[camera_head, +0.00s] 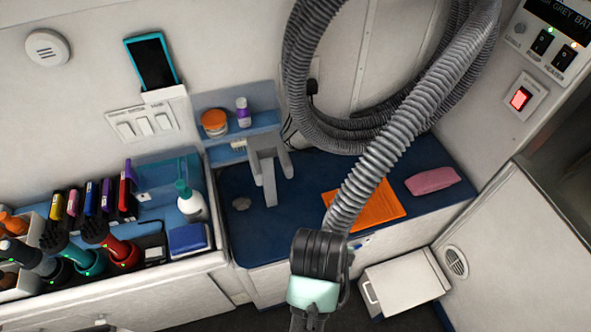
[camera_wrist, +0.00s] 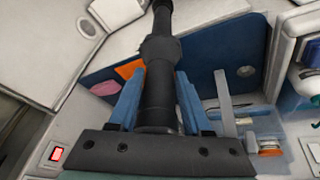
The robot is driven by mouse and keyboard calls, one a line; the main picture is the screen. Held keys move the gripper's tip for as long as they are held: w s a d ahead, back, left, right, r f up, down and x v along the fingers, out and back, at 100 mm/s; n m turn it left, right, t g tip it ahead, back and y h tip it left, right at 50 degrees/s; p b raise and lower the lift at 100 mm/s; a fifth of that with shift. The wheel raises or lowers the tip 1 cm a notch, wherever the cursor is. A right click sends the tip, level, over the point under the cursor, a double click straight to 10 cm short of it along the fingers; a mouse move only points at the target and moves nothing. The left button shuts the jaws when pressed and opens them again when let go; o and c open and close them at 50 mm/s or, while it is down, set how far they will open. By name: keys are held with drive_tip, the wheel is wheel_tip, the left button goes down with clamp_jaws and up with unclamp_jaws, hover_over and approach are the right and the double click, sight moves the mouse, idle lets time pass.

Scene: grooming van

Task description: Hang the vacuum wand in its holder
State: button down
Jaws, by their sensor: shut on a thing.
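The vacuum wand (camera_wrist: 158,95) is a black tube with a thicker collar. In the wrist view it runs up the picture between the two blue fingers of my gripper (camera_wrist: 158,88), which is shut on it. In the head view a grey ribbed hose (camera_head: 375,160) comes down to a black ribbed cuff (camera_head: 320,254) above a mint-coloured part at bottom centre; the wand's far end is not clear there. A grey forked bracket (camera_head: 266,165), which looks like the holder, stands empty at the blue counter, up and left of the cuff. It also seems to show in the wrist view (camera_wrist: 224,100), right of my gripper.
The blue counter (camera_head: 300,215) carries an orange cloth (camera_head: 364,205) and a pink item (camera_head: 432,181). A blue shelf (camera_head: 270,121) holds small containers. Clippers and a pump bottle (camera_head: 190,203) crowd the left. A white box (camera_head: 405,283) sits below, right of the cuff.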

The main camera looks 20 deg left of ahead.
drive_tip(key=w+a+r+n+y+p, duration=0.1)
drive_tip(key=w+a+r+p, duration=0.15)
drive_tip(key=a+r, duration=0.35)
drive_tip(key=w+a+r+n+y+p, duration=0.15)
drive_tip(key=a+r+p, duration=0.3)
drive_tip(key=r, duration=0.45)
drive_tip(key=w+a+f+b, duration=0.1)
drive_tip(key=w+a+b, duration=0.5)
drive_tip(key=w, duration=0.6)
drive_tip(key=shift+w+a+f+m+h, duration=0.35)
drive_tip(key=shift+a+m+h, duration=0.1)
drive_tip(key=shift+a, duration=0.4)
drive_tip(key=shift+s+r, duration=0.1)
drive_tip(key=shift+s, duration=0.05)
drive_tip(key=shift+f, duration=0.5)
idle(0.5)
drive_tip(key=shift+f, duration=0.2)
